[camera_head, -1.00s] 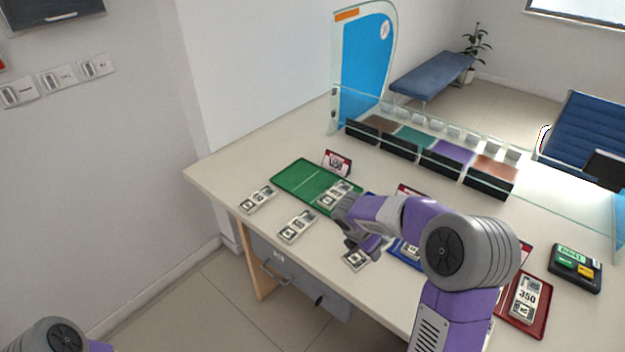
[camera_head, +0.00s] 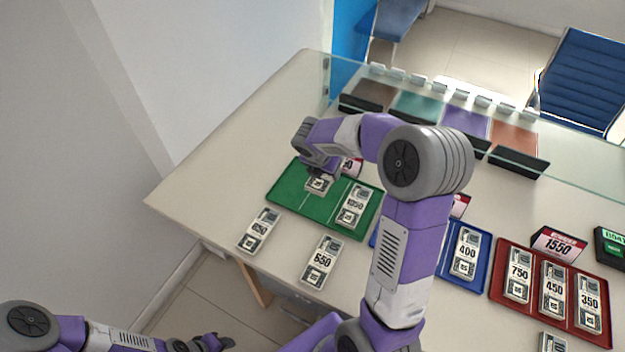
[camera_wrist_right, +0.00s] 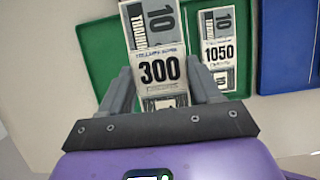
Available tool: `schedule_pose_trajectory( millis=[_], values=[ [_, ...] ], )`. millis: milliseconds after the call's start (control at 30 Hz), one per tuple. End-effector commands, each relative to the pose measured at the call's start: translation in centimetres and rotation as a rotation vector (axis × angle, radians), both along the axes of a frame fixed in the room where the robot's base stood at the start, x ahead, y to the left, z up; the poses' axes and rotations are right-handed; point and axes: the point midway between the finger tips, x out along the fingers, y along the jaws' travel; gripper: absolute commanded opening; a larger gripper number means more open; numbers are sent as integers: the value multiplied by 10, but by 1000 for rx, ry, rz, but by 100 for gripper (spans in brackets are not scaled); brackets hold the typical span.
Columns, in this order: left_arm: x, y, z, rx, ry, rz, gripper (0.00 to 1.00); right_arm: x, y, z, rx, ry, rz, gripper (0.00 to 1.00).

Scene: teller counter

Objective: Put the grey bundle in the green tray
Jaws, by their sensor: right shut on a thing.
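My right gripper (camera_head: 322,174) is over the left half of the green tray (camera_head: 284,192). It is shut on a grey-and-white bundle (camera_head: 318,185), which reads 300 in the right wrist view (camera_wrist_right: 160,70), with a finger on each side. I cannot tell whether this bundle touches the tray floor. Another bundle marked 1050 (camera_head: 355,206) lies in the tray's right half and also shows in the right wrist view (camera_wrist_right: 218,50). My left gripper (camera_head: 212,343) is low at the bottom, away from the counter; its jaws are too small to read.
Two bundles lie in front of the green tray, one at left (camera_head: 259,231) and one marked 550 (camera_head: 321,262). A blue tray (camera_head: 484,262) and a red tray (camera_head: 500,290) with several bundles stand to the right. A glass screen (camera_head: 450,110) runs behind.

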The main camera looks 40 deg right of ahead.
Motion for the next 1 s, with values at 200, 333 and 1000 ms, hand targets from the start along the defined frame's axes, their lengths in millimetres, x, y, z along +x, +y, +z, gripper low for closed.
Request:
schedule_pose_trajectory(
  millis=[200, 333, 1000],
  values=[
    [-1, 0, -16, 0, 2, 0, 43, -1, 0, -36, 1, 5, -1, 26],
    [-1, 0, -23, 0, 1, 1, 43, -1, 0, -52, 0, 3, -1, 26],
    [0, 0, -43, 0, 0, 0, 43, -1, 0, -100, 0, 1, 0, 26]
  ],
)
